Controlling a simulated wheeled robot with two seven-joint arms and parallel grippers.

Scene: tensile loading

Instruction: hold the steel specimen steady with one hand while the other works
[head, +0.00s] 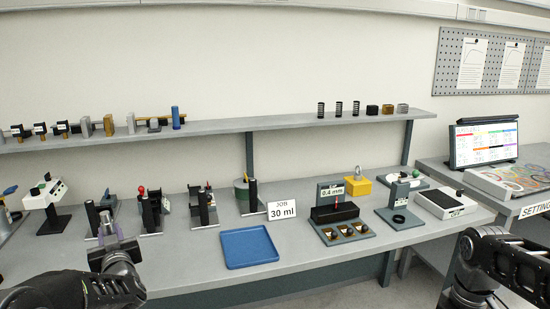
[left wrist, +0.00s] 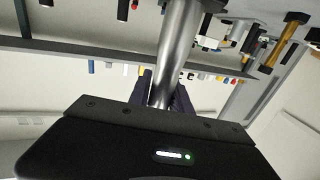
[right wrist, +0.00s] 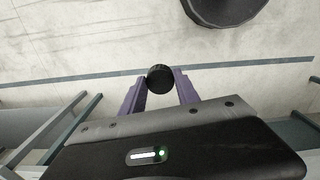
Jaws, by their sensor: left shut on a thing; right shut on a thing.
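The steel specimen (left wrist: 178,45), a smooth shiny metal rod, stands out from my left gripper (left wrist: 165,92) in the left wrist view. The purple fingers are shut on its near end. In the head view, my left gripper (head: 113,250) is at the lower left, in front of the bench, with a short grey piece of the specimen (head: 107,224) showing above it. My right gripper (right wrist: 160,90) is shut on a small black round object (right wrist: 160,79), seen end-on between its purple fingertips. In the head view my right arm is at the lower right, and its fingertips do not show.
Fixtures with levers (head: 150,210) stand behind my left gripper. A 0.4 mm gauge stand (head: 335,207) is right of centre. Below my right gripper is open floor (right wrist: 60,40).

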